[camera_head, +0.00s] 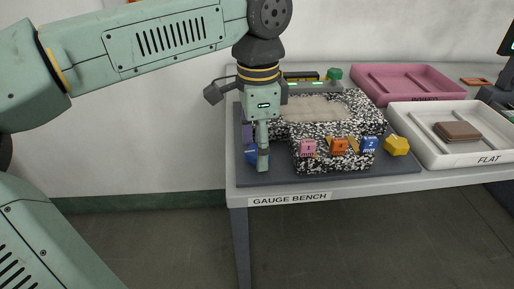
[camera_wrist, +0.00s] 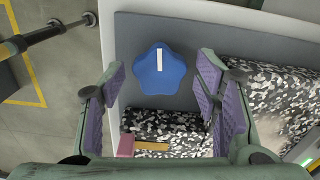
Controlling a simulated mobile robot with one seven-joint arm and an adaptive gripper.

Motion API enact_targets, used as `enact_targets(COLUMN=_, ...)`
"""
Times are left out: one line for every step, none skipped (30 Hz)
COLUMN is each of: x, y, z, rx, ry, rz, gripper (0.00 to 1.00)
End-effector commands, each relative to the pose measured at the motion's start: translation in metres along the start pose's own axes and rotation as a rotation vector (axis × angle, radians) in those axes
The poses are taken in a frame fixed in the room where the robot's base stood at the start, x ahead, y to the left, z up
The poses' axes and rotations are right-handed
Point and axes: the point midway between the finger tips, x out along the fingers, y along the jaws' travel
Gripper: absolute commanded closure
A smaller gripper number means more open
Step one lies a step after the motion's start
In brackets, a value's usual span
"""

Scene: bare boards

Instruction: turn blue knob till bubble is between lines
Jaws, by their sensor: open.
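The blue knob (camera_wrist: 160,72) is lobed with a white stripe on top, and sits on the dark mat. In the wrist view it lies between and beyond the two purple-padded fingers of my gripper (camera_wrist: 163,88), which are open and apart from it. In the head view my gripper (camera_head: 263,162) points down and partly hides the blue knob (camera_head: 250,156) at the mat's left front corner. A greenish strip (camera_head: 303,83) shows behind the speckled block; whether it is the vial, and any bubble or lines, I cannot tell.
The speckled black-and-white block (camera_head: 322,128) fills the mat's middle, with pink (camera_head: 308,148), orange (camera_head: 339,147) and blue (camera_head: 370,144) tags in front. A yellow knob (camera_head: 397,146) and green knob (camera_head: 334,73) stand at other corners. Pink (camera_head: 395,97) and white (camera_head: 410,142) trays are right.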

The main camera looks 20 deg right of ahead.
Motion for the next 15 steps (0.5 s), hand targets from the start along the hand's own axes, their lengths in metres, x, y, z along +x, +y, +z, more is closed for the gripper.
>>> enact_targets(x=0.000, y=0.000, z=0.000, rx=0.000, ry=0.000, rz=0.000, gripper=0.43)
enact_targets(x=0.000, y=0.000, z=0.000, rx=0.000, ry=0.000, rz=0.000, gripper=0.43)
enact_targets(x=-0.001, y=0.000, z=0.000, rx=0.001, ry=0.000, rz=0.000, gripper=0.43)
enact_targets(x=-0.002, y=0.000, z=0.000, rx=0.001, ry=0.000, rz=0.000, gripper=0.43)
enact_targets(x=-0.004, y=0.000, z=0.000, rx=0.001, ry=0.000, rz=0.000, gripper=0.43)
enact_targets(x=-0.007, y=0.000, z=0.000, rx=0.001, ry=0.000, rz=0.000, gripper=0.43)
enact_targets(x=-0.010, y=0.000, z=0.000, rx=0.001, ry=0.000, rz=-0.001, gripper=0.43)
enact_targets(x=-0.013, y=0.000, z=0.000, rx=0.001, ry=0.000, rz=-0.001, gripper=0.43)
enact_targets(x=-0.018, y=0.000, z=0.000, rx=0.001, ry=0.000, rz=-0.001, gripper=0.43)
enact_targets(x=-0.022, y=0.000, z=0.000, rx=0.001, ry=0.000, rz=-0.001, gripper=0.43)
enact_targets(x=-0.026, y=0.000, z=0.000, rx=0.001, ry=0.000, rz=-0.001, gripper=0.43)
enact_targets(x=-0.031, y=0.000, z=0.000, rx=0.001, ry=0.000, rz=0.000, gripper=0.43)
enact_targets(x=-0.035, y=0.000, z=0.000, rx=0.001, ry=0.000, rz=0.000, gripper=0.43)
enact_targets(x=-0.038, y=0.000, z=0.000, rx=0.002, ry=0.000, rz=0.000, gripper=0.43)
enact_targets(x=-0.043, y=0.000, z=0.000, rx=0.002, ry=0.000, rz=0.000, gripper=0.43)
